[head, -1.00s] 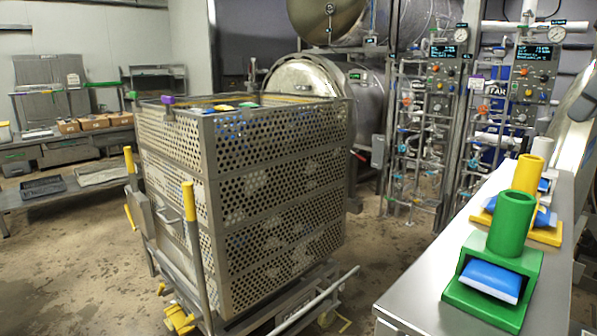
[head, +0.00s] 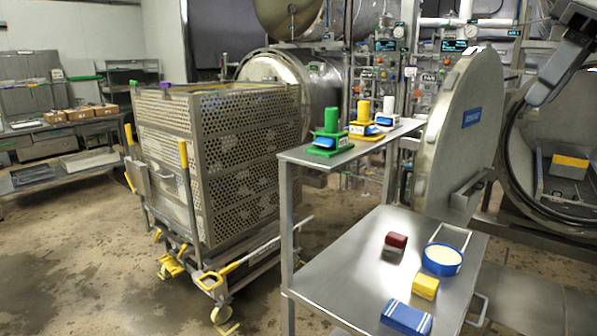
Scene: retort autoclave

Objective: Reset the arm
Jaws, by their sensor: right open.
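My right gripper (head: 541,92) shows at the upper right of the head view, at the end of my dark grey arm. It points down and left, in front of the open round vessel. It is open, with nothing seen in it, and it is apart from the bench and its objects. My left gripper is out of view.
A raised shelf (head: 300,156) holds coloured holders. A perforated basket cart (head: 240,165) stands left.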

